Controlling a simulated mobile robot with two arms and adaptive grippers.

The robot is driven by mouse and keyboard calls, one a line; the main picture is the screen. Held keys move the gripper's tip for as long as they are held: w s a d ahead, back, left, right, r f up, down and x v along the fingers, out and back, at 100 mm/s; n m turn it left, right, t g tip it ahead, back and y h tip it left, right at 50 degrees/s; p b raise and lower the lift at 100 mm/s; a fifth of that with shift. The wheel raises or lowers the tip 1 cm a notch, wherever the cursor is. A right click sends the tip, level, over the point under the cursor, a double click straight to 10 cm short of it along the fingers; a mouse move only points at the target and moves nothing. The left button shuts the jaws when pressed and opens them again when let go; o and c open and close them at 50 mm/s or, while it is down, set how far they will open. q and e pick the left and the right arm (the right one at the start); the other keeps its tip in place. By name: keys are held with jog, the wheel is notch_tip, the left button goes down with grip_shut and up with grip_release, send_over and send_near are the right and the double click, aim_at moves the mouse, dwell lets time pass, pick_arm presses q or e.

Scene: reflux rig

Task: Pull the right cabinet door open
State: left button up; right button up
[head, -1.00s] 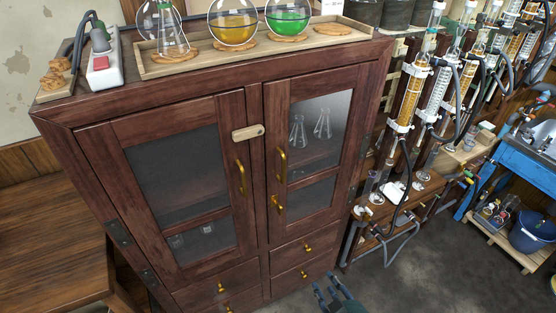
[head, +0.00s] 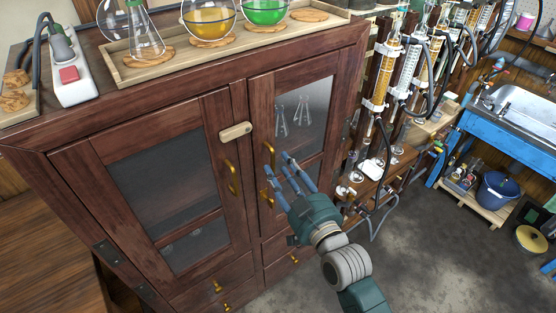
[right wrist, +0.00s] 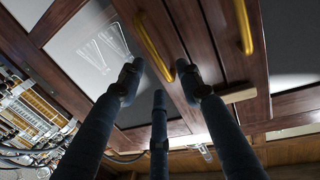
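The right cabinet door (head: 318,80) is dark red wood with a glass pane and looks closed. Its upright brass handle (head: 268,154) is on its left side; the handle also shows in the right wrist view (right wrist: 154,48). A smaller brass fitting (head: 266,198) sits below it. A pale wooden latch piece (head: 235,131) lies across the wood between the doors; I cannot tell whether it overlaps the right door. My right gripper (head: 288,162) is open, its fingers spread and empty, just in front of the door near the handle, apparently not touching it. My left gripper is not in view.
The closed left door (head: 110,150) has its own brass handle (head: 231,178). A tray (head: 150,75) with round flasks stands on top. Glass columns and hoses (head: 385,75) stand close at the right. The floor (head: 430,260) ahead of the cabinet is clear.

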jog(key=shift+x, duration=1.2)
grip_shut()
